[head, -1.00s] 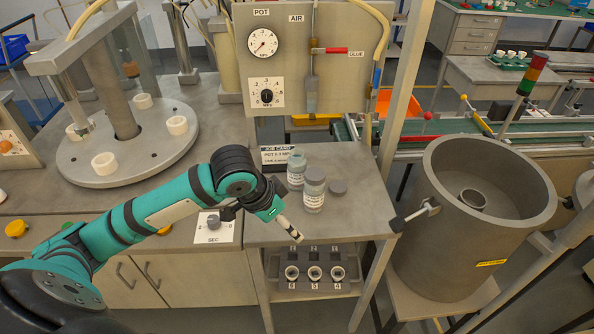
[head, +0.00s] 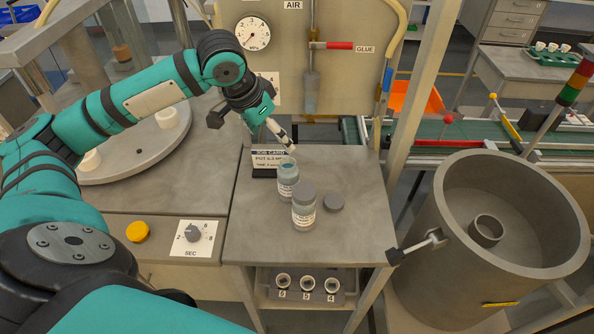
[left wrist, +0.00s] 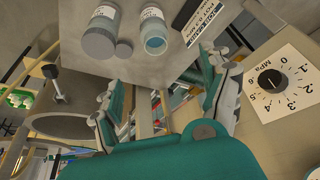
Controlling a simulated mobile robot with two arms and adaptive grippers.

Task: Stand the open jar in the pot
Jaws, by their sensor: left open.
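The open jar (head: 288,180), clear with a white label and bluish contents, stands upright and lidless on the grey bench. It also shows in the left wrist view (left wrist: 154,34). The pot (head: 450,255) is a large grey open-topped cylinder at the right, with a small ring (head: 486,230) inside. My left gripper (head: 288,146) is above and just behind the open jar, open and empty; its spread fingers (left wrist: 162,78) show in the left wrist view, with the jar beyond them. My right gripper is out of view.
A capped jar (head: 304,210) stands close in front of the open jar, with a loose grey lid (head: 333,203) to its right. The job card (head: 271,161) stands behind. A black-ended clamp (head: 415,246) sticks out from the pot's left side. The bench front is clear.

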